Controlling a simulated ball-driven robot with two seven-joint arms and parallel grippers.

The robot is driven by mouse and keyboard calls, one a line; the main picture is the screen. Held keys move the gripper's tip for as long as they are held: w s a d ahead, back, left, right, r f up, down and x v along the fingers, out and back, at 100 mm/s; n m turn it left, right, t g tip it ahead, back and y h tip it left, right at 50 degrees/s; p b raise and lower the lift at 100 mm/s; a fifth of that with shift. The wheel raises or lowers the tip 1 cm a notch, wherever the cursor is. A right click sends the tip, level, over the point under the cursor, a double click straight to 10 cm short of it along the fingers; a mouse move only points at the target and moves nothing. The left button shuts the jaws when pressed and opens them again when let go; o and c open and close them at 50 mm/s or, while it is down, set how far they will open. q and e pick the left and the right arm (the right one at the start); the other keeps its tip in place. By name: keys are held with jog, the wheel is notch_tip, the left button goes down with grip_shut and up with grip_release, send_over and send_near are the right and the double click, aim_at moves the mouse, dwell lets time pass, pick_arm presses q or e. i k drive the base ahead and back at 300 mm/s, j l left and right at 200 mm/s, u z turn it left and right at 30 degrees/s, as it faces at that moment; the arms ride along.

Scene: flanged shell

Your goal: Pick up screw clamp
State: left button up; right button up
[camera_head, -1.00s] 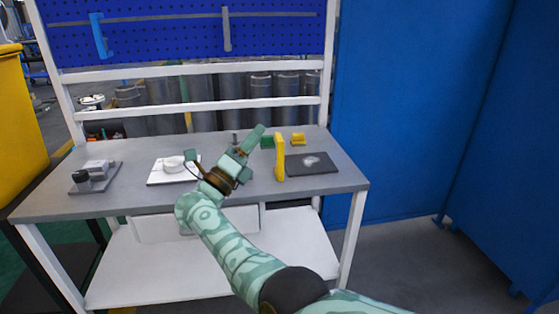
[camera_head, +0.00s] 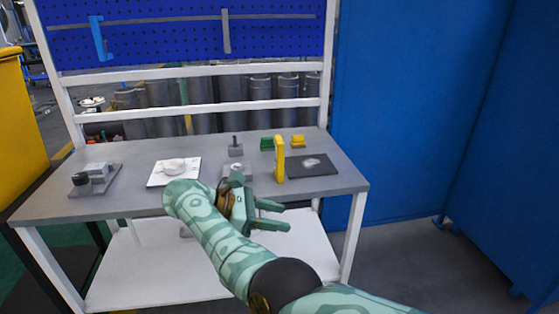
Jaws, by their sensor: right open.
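I cannot tell for certain which thing is the screw clamp. A blue clamp-shaped tool (camera_head: 98,37) and a grey bar-like tool (camera_head: 227,30) hang on the pegboard. A tall yellow piece (camera_head: 280,158) stands upright on the workbench, beside a dark mat. My right gripper (camera_head: 285,216) is open and empty, in front of the bench's front edge, its fingers pointing right. It is apart from the yellow piece and well below the pegboard tools. My left gripper is out of view.
The grey workbench (camera_head: 135,190) holds a white plate with a ring-shaped part (camera_head: 173,166), a grey fixture (camera_head: 95,178), a dark mat (camera_head: 325,169), a small green block (camera_head: 267,143) and a small yellow block (camera_head: 298,140). A white shelf (camera_head: 150,275) lies below. Blue panels stand right.

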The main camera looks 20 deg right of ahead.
aim_at(278, 172)
jog(key=i, duration=0.95)
